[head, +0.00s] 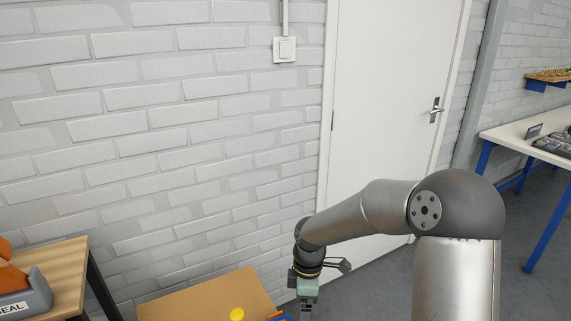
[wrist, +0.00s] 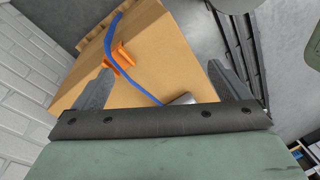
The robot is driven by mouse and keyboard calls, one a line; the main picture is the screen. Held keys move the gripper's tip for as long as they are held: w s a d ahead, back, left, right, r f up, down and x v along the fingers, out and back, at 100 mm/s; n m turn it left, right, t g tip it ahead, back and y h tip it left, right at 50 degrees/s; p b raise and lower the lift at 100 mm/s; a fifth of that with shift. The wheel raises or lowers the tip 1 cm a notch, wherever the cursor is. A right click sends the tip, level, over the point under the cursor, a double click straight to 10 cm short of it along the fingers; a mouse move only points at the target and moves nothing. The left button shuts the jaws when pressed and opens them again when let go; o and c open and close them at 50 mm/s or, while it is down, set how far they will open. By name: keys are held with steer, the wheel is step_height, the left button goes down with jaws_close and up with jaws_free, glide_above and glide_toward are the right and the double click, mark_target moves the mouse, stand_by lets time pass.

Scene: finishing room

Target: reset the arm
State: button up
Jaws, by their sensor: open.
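My arm reaches out from the lower right of the head view and bends down to the left. My gripper (head: 307,308) hangs at its end, low in the head view and just right of a tan surface (head: 190,298); its fingertips are cut off by the picture's lower edge. In the wrist view my gripper (wrist: 161,72) has its two grey fingers wide apart with nothing held between them. The tan surface (wrist: 150,50) lies beyond the fingers. How far it is from the fingertips I cannot tell.
An orange piece (wrist: 122,56), a blue strip (wrist: 112,50) and a grey rounded thing (wrist: 183,100) are near the fingers. A yellow round thing (head: 237,314) is at the tan surface. A wooden table (head: 62,268) stands left; a white door (head: 390,100) is behind my arm.

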steer(key=s+d+r+m+p, duration=0.1)
steer(key=s+d+r+m, duration=0.2)
steer(key=s+r+m, duration=0.2)
steer(key=s+d+r+m+t+p, duration=0.1)
steer(key=s+d+r+m, duration=0.2)
steer(key=s+r+m, duration=0.3)
steer(key=s+d+r+m+t+p, duration=0.1)
steer(key=s+r+m, duration=0.4)
steer(key=s, duration=0.5)
steer(key=shift+s+d+r+m+h+p, duration=0.4)
steer(key=shift+d+m, duration=0.3)
steer(key=shift+d, duration=0.55)
steer(key=shift+w+f, duration=0.15)
